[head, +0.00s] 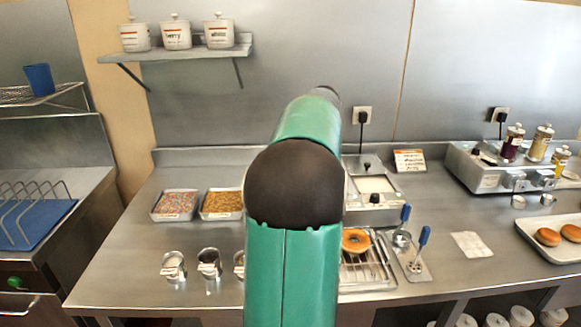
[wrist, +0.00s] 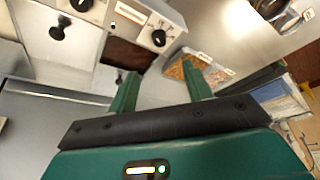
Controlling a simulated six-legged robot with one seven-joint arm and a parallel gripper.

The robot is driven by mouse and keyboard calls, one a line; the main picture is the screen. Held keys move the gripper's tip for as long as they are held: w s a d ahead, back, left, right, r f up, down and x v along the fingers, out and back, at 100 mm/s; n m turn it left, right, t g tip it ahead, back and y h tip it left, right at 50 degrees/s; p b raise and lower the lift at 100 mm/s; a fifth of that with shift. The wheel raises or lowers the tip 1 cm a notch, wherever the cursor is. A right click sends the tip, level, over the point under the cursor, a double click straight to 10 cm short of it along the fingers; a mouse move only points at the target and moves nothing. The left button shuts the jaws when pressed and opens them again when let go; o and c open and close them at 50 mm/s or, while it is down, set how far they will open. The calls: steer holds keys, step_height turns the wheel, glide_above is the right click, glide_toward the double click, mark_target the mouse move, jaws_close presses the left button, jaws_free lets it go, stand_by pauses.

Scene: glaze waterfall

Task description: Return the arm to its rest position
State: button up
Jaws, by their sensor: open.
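My arm (head: 292,265), green with a dark round joint, rises through the middle of the head view and reaches out over the steel counter (head: 130,262). My gripper is hidden behind the arm in that view. In the wrist view my gripper (wrist: 161,69) shows two green fingers spread apart with nothing between them. Beyond the fingers are a steel appliance with black knobs (wrist: 158,38) and a dark-filled basin (wrist: 127,54). A tray with brown bits (wrist: 187,67) shows near the right finger. I cannot tell the distance to them.
Two topping trays (head: 175,205) and several metal cups (head: 173,266) stand left of the arm. A glazed doughnut (head: 355,240) lies on a wire rack (head: 366,273) at its right. A warmer with jars (head: 490,167) and a doughnut tray (head: 541,255) are farther right. A shelf (head: 180,53) hangs back left.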

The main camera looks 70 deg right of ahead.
stand_by(0.3)
steer(key=w+a+r, duration=0.1)
steer(key=w+a, duration=0.4)
steer(key=a, duration=0.5)
steer(key=w+a+r+n, duration=0.1)
steer(key=w+a, duration=0.3)
steer(key=a, duration=0.7)
steer(key=w+a+r, duration=0.1)
steer(key=w+a, duration=0.4)
steer(key=a, duration=0.5)
steer(key=s+a+f, duration=0.2)
steer(key=s+a, duration=0.1)
steer(key=a, duration=0.5)
steer(key=s+a+f+n+t, duration=0.1)
steer(key=s+a+f, duration=0.1)
steer(key=a, duration=0.7)
steer(key=s+a+f+n+y, duration=0.1)
steer(key=s+a+f, duration=0.2)
steer(key=a, duration=0.5)
steer(key=shift+s+a, duration=0.15)
steer(key=shift+s, duration=0.4)
steer(key=c, duration=0.3)
